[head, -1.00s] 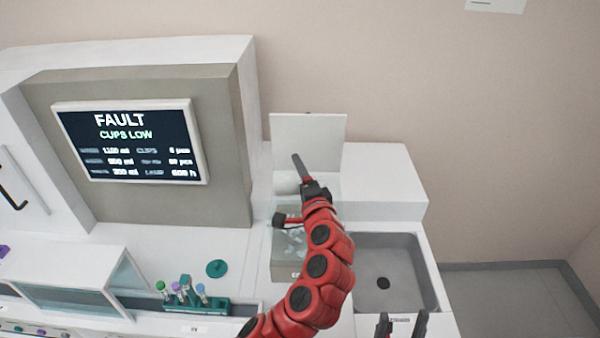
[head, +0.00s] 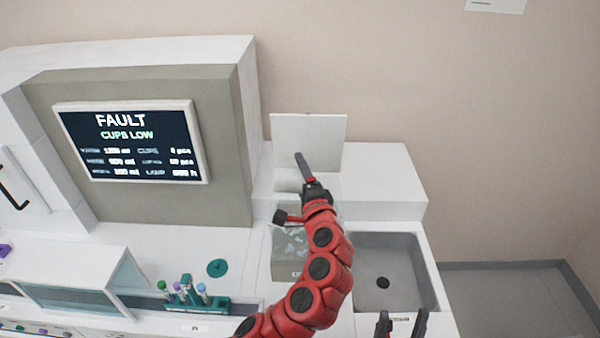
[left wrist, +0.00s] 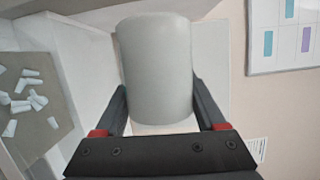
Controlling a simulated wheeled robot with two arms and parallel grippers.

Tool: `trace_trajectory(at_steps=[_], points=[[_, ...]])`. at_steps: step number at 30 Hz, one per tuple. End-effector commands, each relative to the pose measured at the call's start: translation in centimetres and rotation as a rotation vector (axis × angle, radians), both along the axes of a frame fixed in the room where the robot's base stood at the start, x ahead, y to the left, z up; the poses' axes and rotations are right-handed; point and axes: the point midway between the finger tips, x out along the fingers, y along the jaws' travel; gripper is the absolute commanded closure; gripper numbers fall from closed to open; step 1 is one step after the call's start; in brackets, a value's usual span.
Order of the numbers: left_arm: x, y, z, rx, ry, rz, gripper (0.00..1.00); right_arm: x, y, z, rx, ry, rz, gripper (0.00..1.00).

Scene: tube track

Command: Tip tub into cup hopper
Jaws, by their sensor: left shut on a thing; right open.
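My left gripper (head: 306,174) is shut on a pale, smooth, round tub (left wrist: 157,70), which fills the middle of the left wrist view between the fingers. In the head view the tub (head: 287,185) shows only partly, beside the gripper, in front of a raised white lid (head: 308,140). A grey box (head: 289,271) with small pale cups in it stands below the gripper, partly hidden by my red arm. Pale cups (left wrist: 36,100) also show on a grey surface at the left of the left wrist view. I cannot tell what is in the tub. My right gripper (head: 402,325) is open and empty at the bottom edge.
A grey sink (head: 405,290) lies right of the box. A screen (head: 132,142) on the machine at left reads FAULT, CUPS LOW. A teal rack (head: 205,305) with capped tubes and a teal disc (head: 217,268) are on the left counter. White counter (head: 385,180) at right is clear.

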Motion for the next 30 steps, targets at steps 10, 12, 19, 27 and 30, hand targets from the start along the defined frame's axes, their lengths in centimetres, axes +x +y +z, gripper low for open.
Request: trace_trajectory(at_steps=[10, 12, 19, 27, 30], points=[[0.01, 0.01, -0.04, -0.001, 0.000, 0.000, 0.83, 0.00, 0.00, -0.02, 0.000, 0.000, 0.000, 0.36], [0.01, 0.01, -0.04, -0.001, 0.001, 0.000, 0.83, 0.00, 0.00, -0.02, 0.000, 0.000, 0.000, 0.36], [-0.02, -0.10, 0.22, 0.071, 0.000, -0.001, 0.83, -0.01, 0.00, 0.39, 0.000, 0.000, 0.000, 0.36], [0.02, -0.04, 0.19, 0.161, 0.001, 0.000, 0.83, 0.00, 0.00, 0.48, 0.000, 0.000, 0.000, 0.36], [0.02, -0.03, 0.19, 0.160, 0.000, 0.000, 0.83, 0.00, 0.00, 0.48, 0.000, 0.000, 0.000, 0.36]])
